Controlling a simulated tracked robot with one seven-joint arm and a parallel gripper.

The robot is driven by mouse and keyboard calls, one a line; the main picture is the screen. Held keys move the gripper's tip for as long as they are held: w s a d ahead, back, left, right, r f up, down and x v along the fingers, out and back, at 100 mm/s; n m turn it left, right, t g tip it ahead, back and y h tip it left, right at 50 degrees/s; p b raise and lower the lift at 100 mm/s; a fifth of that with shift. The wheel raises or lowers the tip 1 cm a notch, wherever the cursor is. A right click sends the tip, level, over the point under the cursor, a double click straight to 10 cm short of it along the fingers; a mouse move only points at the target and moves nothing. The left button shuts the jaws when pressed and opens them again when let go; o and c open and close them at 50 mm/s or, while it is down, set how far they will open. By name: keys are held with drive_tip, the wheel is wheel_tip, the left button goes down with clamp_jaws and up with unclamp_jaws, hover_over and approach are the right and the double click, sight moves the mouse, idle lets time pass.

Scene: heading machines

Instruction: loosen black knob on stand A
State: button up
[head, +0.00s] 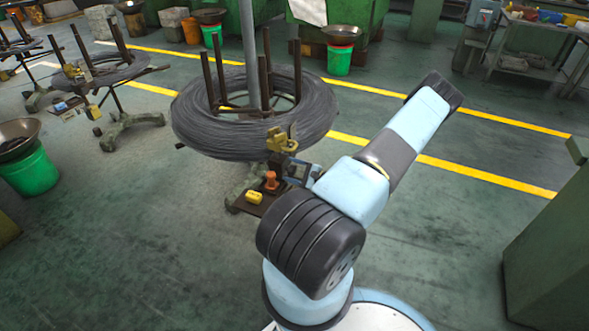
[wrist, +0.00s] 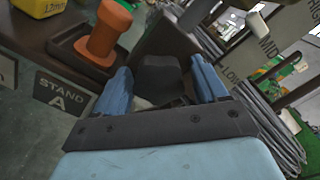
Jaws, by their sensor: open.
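In the wrist view my gripper (wrist: 160,66) is open, with its two blue fingers spread apart. A dark, blocky shape (wrist: 160,76), which looks like the black knob, lies between the fingers. I see gaps on both sides and cannot tell whether either finger touches it. The plate reading STAND A (wrist: 62,93) is at the left of the wrist view. In the head view the stand carries a large coil of dark wire (head: 205,135); my own arm covers part of the stand and the knob cannot be made out.
An orange peg-like part (wrist: 103,35) and a yellow block (wrist: 8,22) sit on the stand's tray, left of my fingers. Wire and a LOW/MID/HIGH scale (wrist: 265,45) are close on the right. A green cabinet (head: 550,240) stands right; open floor (head: 450,220) lies between.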

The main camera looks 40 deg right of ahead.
drive_tip(key=shift+a, duration=0.1)
drive_tip(key=v, duration=1.4)
drive_tip(key=w+a+m, duration=0.1)
drive_tip(key=w+m, duration=0.1)
drive_tip(key=w, duration=0.1)
drive_tip(key=w+a+m, duration=0.2)
drive_tip(key=w, duration=0.2)
drive_tip(key=w+a+m, duration=0.2)
drive_tip(key=w, duration=0.2)
drive_tip(key=shift+w+r, duration=0.15)
drive_tip(key=shift+r, duration=0.05)
idle(0.4)
drive_tip(key=c, duration=1.1)
